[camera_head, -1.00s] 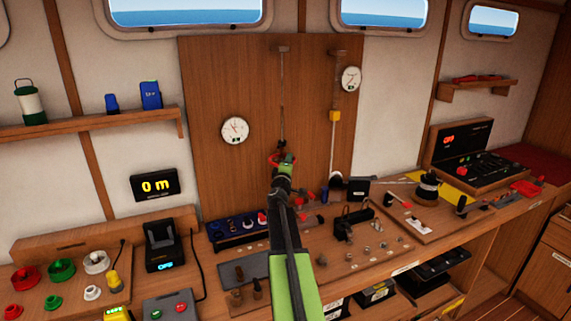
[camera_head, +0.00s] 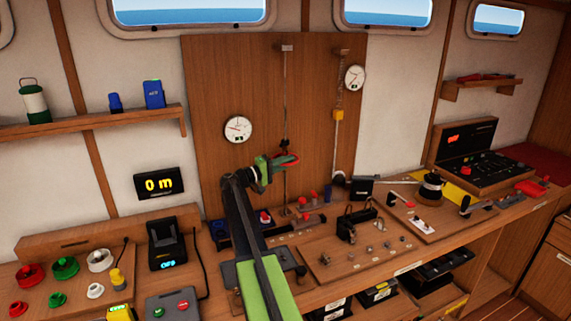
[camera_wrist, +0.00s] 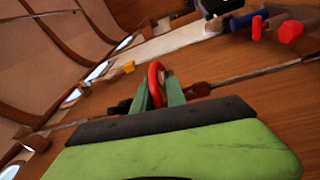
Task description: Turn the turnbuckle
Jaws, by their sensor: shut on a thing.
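The turnbuckle hangs in a vertical wire (camera_head: 286,85) on the wooden panel. Its dark upper end (camera_head: 286,144) shows just above my gripper (camera_head: 277,162). A red loop-shaped part (camera_head: 288,160) of it sits at the green fingers. In the wrist view my gripper (camera_wrist: 159,92) is shut on this red part (camera_wrist: 154,78), with a finger on either side. A dark fitting and rod (camera_wrist: 197,91) run out to the right along the line. The rest of the turnbuckle's body is hidden behind the fingers and palm.
A round dial (camera_head: 238,129) is left of the wire. A second line with a yellow block (camera_head: 338,115) and another dial (camera_head: 355,77) hang to the right. Below, the bench (camera_head: 330,265) is crowded with small fittings and a black clamp-like tool (camera_head: 355,222).

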